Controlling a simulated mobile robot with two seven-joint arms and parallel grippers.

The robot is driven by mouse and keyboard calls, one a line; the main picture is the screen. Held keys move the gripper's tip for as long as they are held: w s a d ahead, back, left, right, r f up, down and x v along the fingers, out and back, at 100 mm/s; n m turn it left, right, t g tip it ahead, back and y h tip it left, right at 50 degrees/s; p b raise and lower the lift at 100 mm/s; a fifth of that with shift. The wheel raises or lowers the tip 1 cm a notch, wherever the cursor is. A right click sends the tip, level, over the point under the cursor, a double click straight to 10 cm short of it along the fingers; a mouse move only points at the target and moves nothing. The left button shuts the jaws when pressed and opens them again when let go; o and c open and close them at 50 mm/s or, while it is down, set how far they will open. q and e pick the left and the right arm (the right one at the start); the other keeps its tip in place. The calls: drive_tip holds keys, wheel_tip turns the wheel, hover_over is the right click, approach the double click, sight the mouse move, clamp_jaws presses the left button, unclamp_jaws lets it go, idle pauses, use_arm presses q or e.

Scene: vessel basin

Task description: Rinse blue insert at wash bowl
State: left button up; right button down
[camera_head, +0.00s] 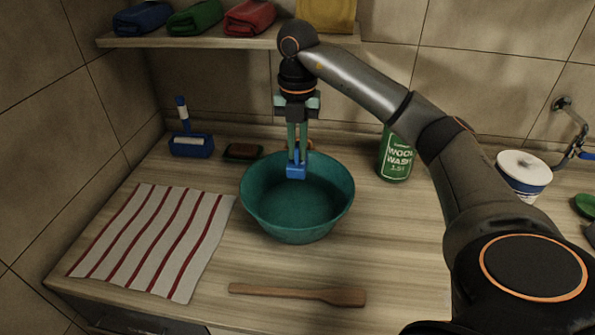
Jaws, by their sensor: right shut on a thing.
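The blue insert (296,171) is a small bright blue piece held upright between the fingertips of my right gripper (297,152). The right gripper points straight down and is shut on it. The insert hangs over the back part of the teal wash bowl (258,206), within its rim in the picture. I cannot tell whether it touches the bowl or any water. The bowl stands on the wooden counter. My left gripper is not in view.
A striped cloth (152,240) lies left, a wooden spatula (298,294) in front. A blue brush holder (190,146) and dark soap dish (242,152) stand behind. A green wool wash bottle (396,155) and white tub (524,174) stand right. A shelf (200,41) holds folded cloths.

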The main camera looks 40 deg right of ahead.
sight(298, 145)
drive_tip(key=shift+r, duration=2.05)
drive_tip(key=shift+s, duration=0.1)
